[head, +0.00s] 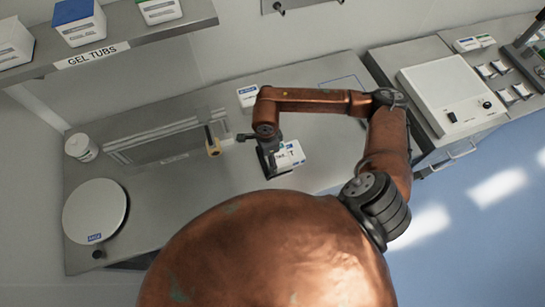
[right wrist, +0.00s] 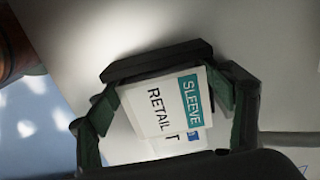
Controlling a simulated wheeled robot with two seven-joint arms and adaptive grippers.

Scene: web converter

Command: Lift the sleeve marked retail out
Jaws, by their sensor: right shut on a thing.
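The sleeve marked retail (right wrist: 157,111) is white with a teal "SLEEVE" band, seen close up in the right wrist view. My right gripper (right wrist: 165,98) is shut on it, with dark fingers on both sides. Another white printed face with a blue mark (right wrist: 172,143) shows just below the sleeve; I cannot tell if it is a separate thing. In the head view my right gripper (head: 268,160) is over the middle of the steel bench, with the white sleeve (head: 289,155) at its right side. The gap between the sleeve and the bench is unclear. My left gripper is not in view.
A white box with a blue label (head: 248,96) stands behind my right gripper. A white machine (head: 455,97) stands at right.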

